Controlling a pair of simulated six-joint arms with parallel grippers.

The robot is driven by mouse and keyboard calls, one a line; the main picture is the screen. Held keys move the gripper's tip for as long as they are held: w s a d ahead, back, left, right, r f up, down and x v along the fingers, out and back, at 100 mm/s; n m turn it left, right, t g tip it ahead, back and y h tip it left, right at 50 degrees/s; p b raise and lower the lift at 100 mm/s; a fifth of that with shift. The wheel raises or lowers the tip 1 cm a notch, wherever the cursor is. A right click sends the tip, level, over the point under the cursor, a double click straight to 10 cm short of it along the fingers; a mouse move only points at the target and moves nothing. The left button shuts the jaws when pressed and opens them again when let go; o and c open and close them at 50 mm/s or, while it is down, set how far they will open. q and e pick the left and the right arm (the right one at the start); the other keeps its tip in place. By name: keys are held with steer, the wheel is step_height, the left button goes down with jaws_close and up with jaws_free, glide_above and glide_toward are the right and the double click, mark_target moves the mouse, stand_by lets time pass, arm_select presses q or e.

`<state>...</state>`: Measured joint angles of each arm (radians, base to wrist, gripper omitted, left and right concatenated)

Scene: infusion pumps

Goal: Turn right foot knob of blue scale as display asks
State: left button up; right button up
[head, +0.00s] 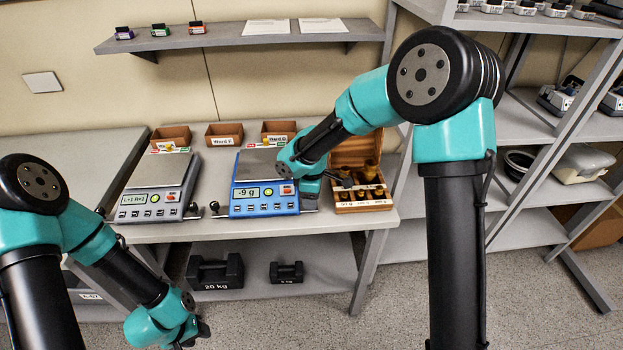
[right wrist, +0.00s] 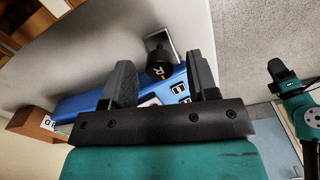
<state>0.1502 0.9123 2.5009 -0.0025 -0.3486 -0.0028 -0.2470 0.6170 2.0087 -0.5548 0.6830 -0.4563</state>
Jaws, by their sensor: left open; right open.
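The blue scale (head: 252,207) stands on the bench in the middle of the head view, its display reading -9 g. Its right foot knob (right wrist: 158,62), dark with a yellow R mark, shows in the right wrist view. My right gripper (right wrist: 162,75) is open, with one finger on each side of the knob in that view; I cannot tell whether they touch it. In the head view my right wrist hides the scale's right front corner and most of that knob. The left foot knob (head: 214,207) is visible. My left gripper (head: 196,336) is open and empty, low in front of the bench.
A grey scale (head: 157,190) stands left of the blue one. A wooden box of brass weights (head: 362,190) stands close on the right. Small ward boxes (head: 224,134) line the back. Black weights (head: 215,272) sit on the lower shelf. The floor in front is clear.

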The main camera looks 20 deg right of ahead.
step_height(320, 180, up, 17)
stand_by(0.5)
steer(key=shift+r, duration=0.1)
